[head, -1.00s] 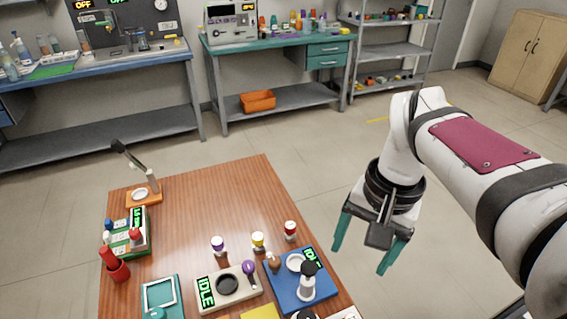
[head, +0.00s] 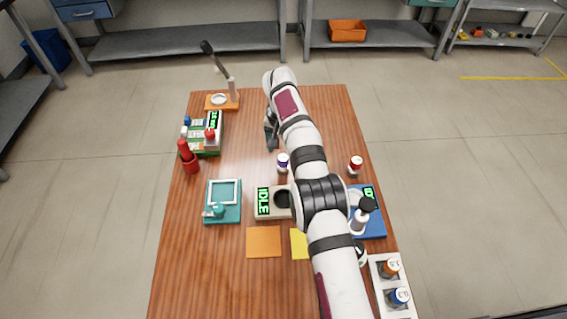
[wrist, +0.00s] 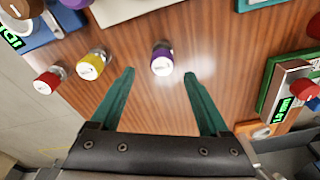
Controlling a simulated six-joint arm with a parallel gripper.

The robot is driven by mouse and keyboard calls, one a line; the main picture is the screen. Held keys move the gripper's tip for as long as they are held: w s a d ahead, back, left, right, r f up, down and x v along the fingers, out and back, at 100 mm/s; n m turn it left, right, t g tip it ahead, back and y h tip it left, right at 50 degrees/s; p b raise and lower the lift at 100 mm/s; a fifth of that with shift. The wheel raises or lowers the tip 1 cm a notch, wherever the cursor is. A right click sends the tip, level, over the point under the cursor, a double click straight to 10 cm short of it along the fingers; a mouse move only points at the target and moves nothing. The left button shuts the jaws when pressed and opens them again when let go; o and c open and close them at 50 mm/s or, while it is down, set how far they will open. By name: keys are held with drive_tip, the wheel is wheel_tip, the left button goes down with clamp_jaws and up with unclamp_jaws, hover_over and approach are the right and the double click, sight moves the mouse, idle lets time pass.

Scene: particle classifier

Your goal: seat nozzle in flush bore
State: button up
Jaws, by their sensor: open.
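I cannot tell for sure which piece is the nozzle or which opening is the flush bore. A beige unit (head: 262,213) with a green IDLE display has a dark round opening, partly behind my arm.
A white rack (head: 376,272) is at front right. The table's back middle is clear.

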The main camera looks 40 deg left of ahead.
sight(283, 158)
wheel_tip(283, 158, down, 6)
drive_tip(key=shift+s+a+r, duration=0.1)
drive_tip(key=shift+a, duration=0.05)
drive_tip(key=shift+r, duration=0.1)
clamp_jaws()
